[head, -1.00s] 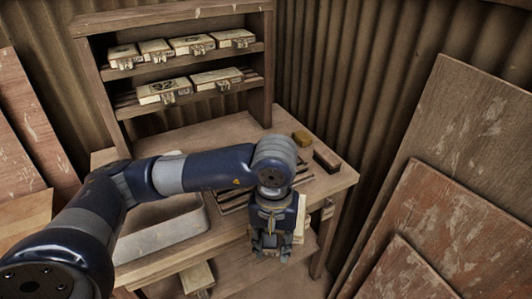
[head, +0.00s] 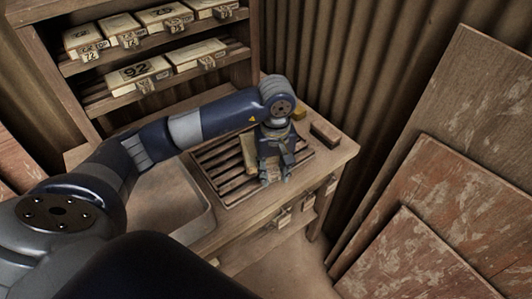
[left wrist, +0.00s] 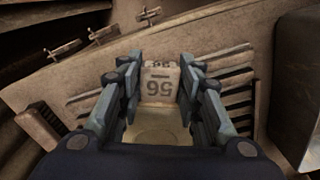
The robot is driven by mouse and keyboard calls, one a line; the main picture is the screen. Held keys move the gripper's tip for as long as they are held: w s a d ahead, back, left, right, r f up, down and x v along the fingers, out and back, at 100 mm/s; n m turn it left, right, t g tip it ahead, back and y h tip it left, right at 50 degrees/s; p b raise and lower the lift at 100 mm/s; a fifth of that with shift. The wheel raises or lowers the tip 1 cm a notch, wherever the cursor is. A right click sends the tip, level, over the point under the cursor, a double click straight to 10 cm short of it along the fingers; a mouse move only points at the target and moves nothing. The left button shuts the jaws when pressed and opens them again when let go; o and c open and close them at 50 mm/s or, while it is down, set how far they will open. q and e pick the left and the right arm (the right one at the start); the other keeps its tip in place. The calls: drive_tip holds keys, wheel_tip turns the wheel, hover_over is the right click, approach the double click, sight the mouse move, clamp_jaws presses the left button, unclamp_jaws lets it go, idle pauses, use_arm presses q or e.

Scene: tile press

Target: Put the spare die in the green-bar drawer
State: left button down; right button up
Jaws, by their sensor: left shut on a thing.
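My left gripper (head: 277,180) is over the slatted rack (head: 225,183) on the bench, pointing down. It also shows in the left wrist view (left wrist: 160,82). It is shut on a pale cream die (left wrist: 159,86) with dark digits on its face, which look upside down there. In the head view the gripper largely hides the die. Drawer fronts with small metal pulls and tags (head: 284,218) line the bench's front edge; the pulls also show in the left wrist view (left wrist: 104,34). I cannot make out a green bar. My right gripper is not in view.
A shelf (head: 205,74) at the back holds several numbered cream dies (head: 137,72). A grey basin (head: 163,218) is left of the rack. A dark brown block (head: 325,133) lies at the bench's back right. Wooden boards (head: 455,150) lean at right.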

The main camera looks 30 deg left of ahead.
sight(246, 140)
use_arm(q)
drive_tip(key=w+a+p, duration=0.1)
drive_tip(key=w+a, duration=0.3)
drive_tip(key=shift+w+f, duration=0.15)
drive_tip(key=shift+w+a+f, duration=0.1)
drive_tip(key=shift+w+a, duration=0.5)
drive_tip(key=shift+w, duration=0.05)
drive_tip(key=shift+a+f+p, duration=0.1)
drive_tip(key=shift+f+p, duration=0.25)
drive_tip(key=shift+p, duration=0.2)
wheel_tip(246, 140, down, 2)
drive_tip(key=shift+f+p, duration=0.2)
drive_tip(key=shift+p, duration=0.2)
drive_tip(key=shift+w+f, duration=0.1)
drive_tip(key=shift+f, duration=0.2)
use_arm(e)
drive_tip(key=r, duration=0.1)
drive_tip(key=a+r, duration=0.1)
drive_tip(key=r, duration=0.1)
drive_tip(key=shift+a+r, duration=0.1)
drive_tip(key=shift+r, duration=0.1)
